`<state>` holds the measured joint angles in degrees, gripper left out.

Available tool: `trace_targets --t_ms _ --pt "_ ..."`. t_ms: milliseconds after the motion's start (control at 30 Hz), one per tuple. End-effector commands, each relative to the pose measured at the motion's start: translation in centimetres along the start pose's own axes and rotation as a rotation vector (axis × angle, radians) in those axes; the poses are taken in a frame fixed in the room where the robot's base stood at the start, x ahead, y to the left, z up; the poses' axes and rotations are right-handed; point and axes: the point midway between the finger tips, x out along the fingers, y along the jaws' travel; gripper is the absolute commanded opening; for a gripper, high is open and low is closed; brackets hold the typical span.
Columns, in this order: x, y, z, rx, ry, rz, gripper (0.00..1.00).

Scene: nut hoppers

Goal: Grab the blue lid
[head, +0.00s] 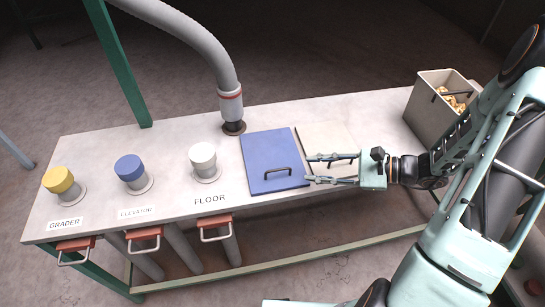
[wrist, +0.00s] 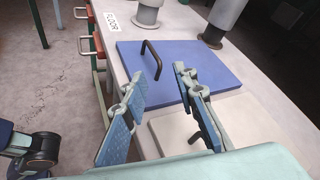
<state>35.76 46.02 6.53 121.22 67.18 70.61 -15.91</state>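The blue lid (head: 268,150) is a flat square panel lying on the white bench, with a dark bar handle (head: 277,171) near its front edge. In the wrist view the blue lid (wrist: 190,70) lies beyond my fingers, and its handle (wrist: 151,58) stands up on the left part. My gripper (head: 308,169) is open and empty. Its fingertips are just right of the blue lid's handle, near the lid's right edge, pointing left. In the wrist view the two fingers of my gripper (wrist: 155,80) are spread apart, with the handle ahead between and beyond the tips.
A cream lid (head: 322,138) with a dark handle lies right of the blue one, under my gripper. A grey bin (head: 425,108) of nuts stands at the right. Yellow (head: 58,180), blue (head: 130,167) and white (head: 202,154) capped posts stand left. A grey hose (head: 231,105) meets the bench behind.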

Motion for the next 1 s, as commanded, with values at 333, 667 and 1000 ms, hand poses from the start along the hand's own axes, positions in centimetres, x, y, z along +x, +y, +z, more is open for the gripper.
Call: trace_targets --t_ms 333,667,1000 --pt "3.9 0.3 0.3 0.000 -0.001 0.003 0.27" --pt "5.9 0.2 0.2 -0.001 0.003 0.000 0.27" --pt "5.8 0.2 0.2 -0.001 0.003 0.001 0.00"
